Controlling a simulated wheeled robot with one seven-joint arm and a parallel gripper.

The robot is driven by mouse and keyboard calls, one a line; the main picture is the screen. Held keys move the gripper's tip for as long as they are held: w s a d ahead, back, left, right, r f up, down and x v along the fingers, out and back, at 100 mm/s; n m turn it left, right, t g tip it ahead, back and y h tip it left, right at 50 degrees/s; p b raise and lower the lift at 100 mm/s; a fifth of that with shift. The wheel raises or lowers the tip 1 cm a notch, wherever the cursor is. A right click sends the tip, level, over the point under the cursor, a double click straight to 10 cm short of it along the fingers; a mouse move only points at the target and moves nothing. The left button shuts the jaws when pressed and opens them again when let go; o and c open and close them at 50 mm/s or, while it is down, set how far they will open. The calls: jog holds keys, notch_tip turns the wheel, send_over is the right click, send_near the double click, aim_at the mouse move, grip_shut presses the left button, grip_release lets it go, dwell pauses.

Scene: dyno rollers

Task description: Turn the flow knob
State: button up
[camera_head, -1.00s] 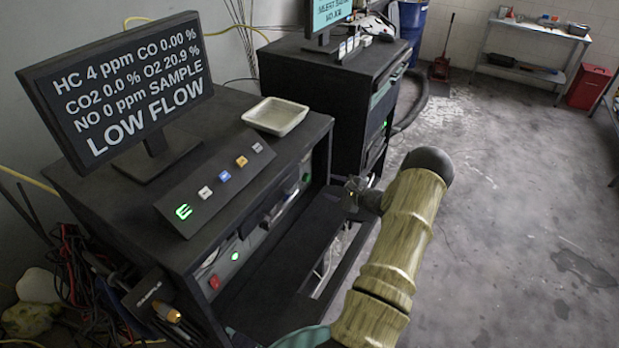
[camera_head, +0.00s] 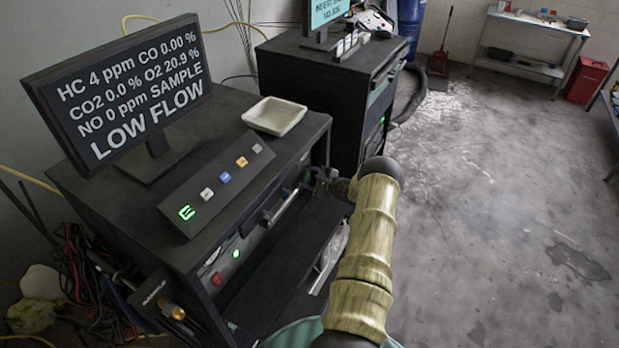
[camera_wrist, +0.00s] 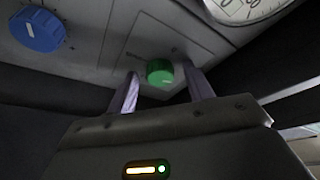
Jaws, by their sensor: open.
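In the wrist view a round green knob (camera_wrist: 159,72) with a pale mark sits on a grey panel (camera_wrist: 90,40). A blue knob (camera_wrist: 37,29) with a white pointer line is at the upper left of the same panel. I read no label saying which is the flow knob. My gripper (camera_wrist: 161,74) is open, its two fingers spread to either side of the green knob. I cannot tell whether they touch it. In the head view my gripper's end is at the front of the left cabinet (camera_head: 290,150), and the knobs cannot be made out.
A round gauge (camera_wrist: 245,8) is at the wrist view's upper right. A monitor (camera_head: 125,95) reading LOW FLOW, a button console (camera_head: 215,190) and a white tray (camera_head: 275,116) stand on the cabinet. A second cabinet (camera_head: 325,75) stands behind. Open floor lies to the right.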

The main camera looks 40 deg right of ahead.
jog(key=c, duration=1)
